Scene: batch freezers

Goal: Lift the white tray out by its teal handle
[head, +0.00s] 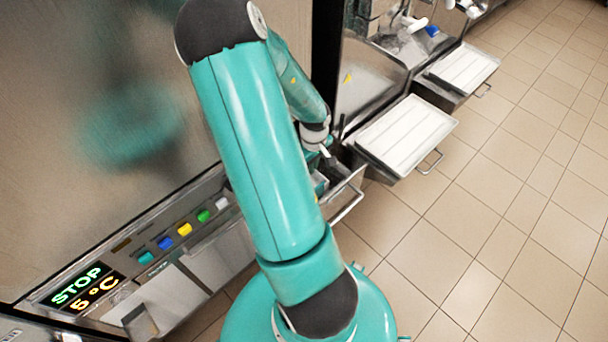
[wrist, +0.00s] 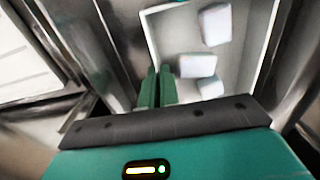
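The white tray (wrist: 264,45) shows in the wrist view as a pale-walled container with several white blocks (wrist: 197,66) in it. The handle is not clearly visible, and I cannot tell whether anything is between the fingers. In the head view my arm hides most of the tray, and the gripper is small beside the steel drawer (head: 346,197).
Two more open steel drawers with white slatted tops (head: 405,133) and (head: 464,68) stand further along the row. A control panel with a STOP display (head: 80,287) is at lower left. The tiled floor (head: 480,200) at right is clear.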

